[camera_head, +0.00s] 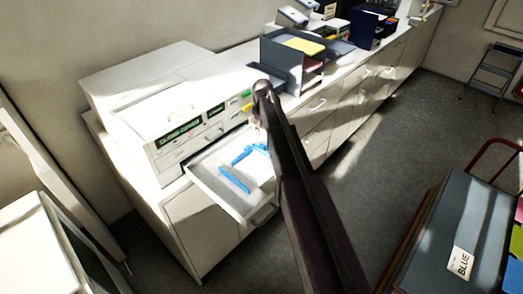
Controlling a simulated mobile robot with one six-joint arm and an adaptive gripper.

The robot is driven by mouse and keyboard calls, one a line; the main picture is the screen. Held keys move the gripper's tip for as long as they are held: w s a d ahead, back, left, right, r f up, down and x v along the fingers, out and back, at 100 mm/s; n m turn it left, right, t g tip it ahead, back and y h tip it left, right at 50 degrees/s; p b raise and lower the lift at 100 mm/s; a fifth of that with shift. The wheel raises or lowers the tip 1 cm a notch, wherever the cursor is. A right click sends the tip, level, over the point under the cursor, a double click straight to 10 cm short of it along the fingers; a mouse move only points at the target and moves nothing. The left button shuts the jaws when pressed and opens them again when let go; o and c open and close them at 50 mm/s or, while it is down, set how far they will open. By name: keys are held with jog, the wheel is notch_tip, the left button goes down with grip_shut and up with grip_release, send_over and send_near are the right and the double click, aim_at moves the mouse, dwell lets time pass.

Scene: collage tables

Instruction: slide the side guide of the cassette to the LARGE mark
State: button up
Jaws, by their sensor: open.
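The cassette (199,188) is a pale open tray pulled out from the front of the white printer (172,125). Inside it lie a long blue guide bar (234,180) toward the front left and another blue guide piece (243,154) farther back. I cannot tell surely which is the side guide. The LARGE mark is too small to read. White paper or a pale plate shows at the tray's right. My dark arm crosses the view and hides the tray's right side. My gripper (258,124) hangs small below the arm's far end, above the tray's back right, apart from both blue pieces. It is open.
The printer stands on a long white cabinet row (333,118) with handles. A dark paper organiser (283,63) stands right of the printer. A grey cart (434,235) labelled BLUE is at lower right. A step ladder (491,72) stands far right. The grey floor between is clear.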

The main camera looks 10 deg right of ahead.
aim_at(263, 145)
jog(key=shift+f+b, duration=4.45)
jog(key=shift+f, duration=0.3)
